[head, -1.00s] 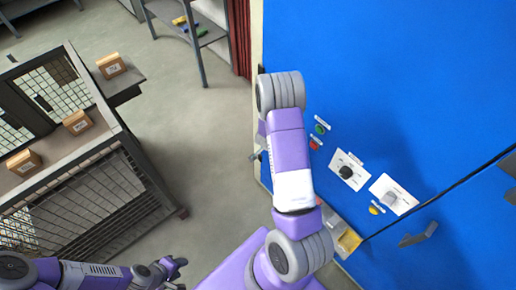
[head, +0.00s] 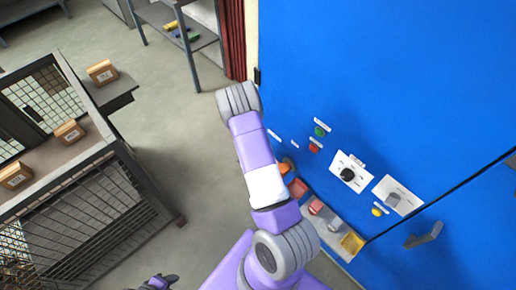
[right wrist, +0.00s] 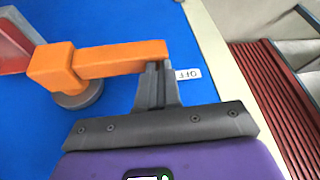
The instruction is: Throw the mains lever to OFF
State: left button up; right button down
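The mains lever is an orange bar on a grey round hub (right wrist: 80,97), mounted on the blue cabinet face. In the right wrist view the lever (right wrist: 115,60) lies roughly level, its free end beside the white OFF label (right wrist: 188,74). In the head view the lever (head: 284,168) shows partly behind my right arm. My right gripper (right wrist: 157,66) has its fingers close together at the lever's free end. Nothing shows between them, and I cannot tell whether they touch the lever. My left gripper (head: 160,282) is cut off at the bottom edge of the head view.
The blue cabinet (head: 390,60) carries green and red buttons, a black knob (head: 347,174), a grey switch and a yellow button. A caged bench (head: 90,150) with boxes stands left. Open floor lies between.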

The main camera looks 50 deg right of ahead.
jog(key=shift+s+a+f+g, duration=0.15)
jog(key=shift+a+f+g, duration=0.2)
jog(key=shift+f, duration=0.2)
jog(key=shift+a+f, duration=0.1)
jog(key=r+p, duration=0.2)
jog(key=r, duration=0.1)
jog(key=r+p, duration=0.2)
jog(key=shift+w+d+r, duration=0.1)
jog(key=shift+w+d, duration=0.15)
jog(key=shift+d, duration=0.1)
jog(key=w+a+r+p, duration=0.1)
jog(key=w+r, duration=0.3)
jog(key=w, duration=0.4)
jog(key=shift+w+a+r+p, duration=0.2)
jog(key=shift+w+a+p, duration=0.15)
jog(key=shift+a, duration=0.3)
jog(key=shift+s, duration=0.1)
